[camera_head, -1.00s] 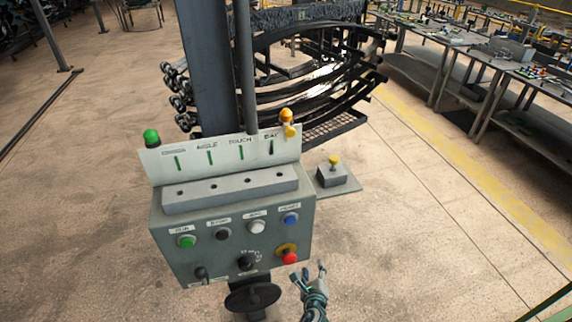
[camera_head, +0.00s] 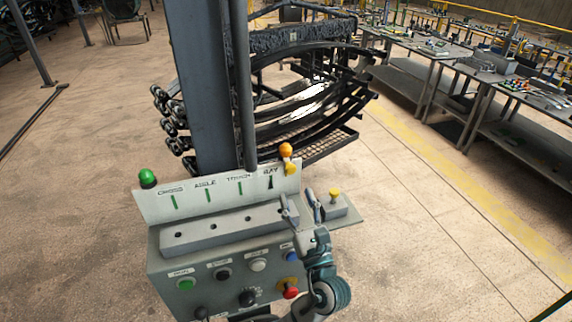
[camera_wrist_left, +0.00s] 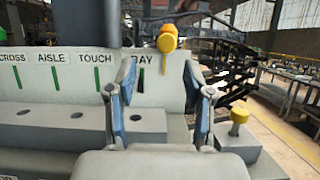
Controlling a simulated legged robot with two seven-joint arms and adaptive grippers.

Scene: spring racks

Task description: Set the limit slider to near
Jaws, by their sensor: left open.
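The grey control console (camera_head: 165,250) stands in front of me with a white upright board (camera_head: 150,205) on its back edge. The board has slots labelled CROSS, AISLE, TOUCH and BAY (camera_wrist_left: 149,57); no part of it is readable as a limit slider. A yellow knob (camera_head: 291,168) sits under the orange lamp (camera_head: 286,150) at the board's right end. My left gripper (camera_head: 301,208) is open and empty over the console's right end. In the left wrist view its fingers (camera_wrist_left: 160,108) stand apart before the BAY end, with the yellow knob (camera_wrist_left: 168,44) beyond. My right gripper is not in view.
A small grey box with a yellow button (camera_head: 334,193) stands on a side plate right of the console. A dark post (camera_head: 195,90) and spring rack rise behind. Buttons and a red stop button (camera_head: 291,293) are on the front. Open floor lies left.

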